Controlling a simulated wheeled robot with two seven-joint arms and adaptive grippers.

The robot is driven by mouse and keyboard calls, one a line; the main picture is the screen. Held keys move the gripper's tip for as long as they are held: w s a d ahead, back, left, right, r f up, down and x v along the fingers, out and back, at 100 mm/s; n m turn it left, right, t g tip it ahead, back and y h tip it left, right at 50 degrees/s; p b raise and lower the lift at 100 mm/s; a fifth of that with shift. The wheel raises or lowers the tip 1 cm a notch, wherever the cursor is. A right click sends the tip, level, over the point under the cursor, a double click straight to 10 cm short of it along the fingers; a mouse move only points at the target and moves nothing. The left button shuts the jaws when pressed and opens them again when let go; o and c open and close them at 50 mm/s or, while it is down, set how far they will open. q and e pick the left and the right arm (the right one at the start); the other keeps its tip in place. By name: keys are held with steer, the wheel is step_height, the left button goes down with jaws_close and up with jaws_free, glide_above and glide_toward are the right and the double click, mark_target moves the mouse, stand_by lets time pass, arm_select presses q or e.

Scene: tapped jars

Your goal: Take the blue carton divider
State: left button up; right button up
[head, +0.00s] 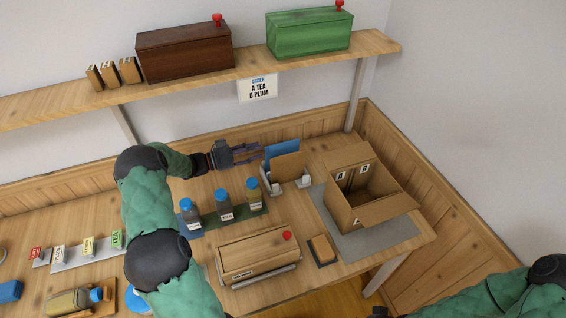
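The blue carton divider (281,148) stands upright in a small white holder (301,182) at the back of the table, behind a brown cardboard divider (289,167). The brown one hides its lower part. My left gripper (261,153) is just left of the blue divider. Its two fingers point right toward the divider's left edge and are apart, with nothing seen between them. Whether a fingertip touches the divider is too small to tell. My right arm shows at the bottom right corner; its fingers are out of view.
An open carton (371,203) marked A and B stands on a grey mat (385,238) to the right. Several blue-capped jars (224,205) stand in front of my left gripper. A wooden box (257,255) with a red knob is at the front. A shelf (190,86) runs above.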

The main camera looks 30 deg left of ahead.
mark_target(283, 147)
arm_select(q)
steer(key=w+d, duration=0.1)
steer(key=w+d+f+b, duration=0.1)
steer(key=w, duration=0.1)
steer(key=w+d, duration=0.1)
steer(key=shift+w+d+f+b, duration=0.2)
steer(key=shift+d+f+b, duration=0.05)
steer(key=shift+d+b, duration=0.1)
steer(key=x, duration=0.1)
steer(key=b+x, duration=0.1)
steer(key=x, duration=0.2)
steer(key=shift+w+f+b, duration=0.15)
steer(key=shift+f+b, duration=0.2)
steer(key=shift+w+d, duration=0.3)
steer(key=shift+w, duration=0.05)
steer(key=shift+r, duration=0.1)
jaws_close()
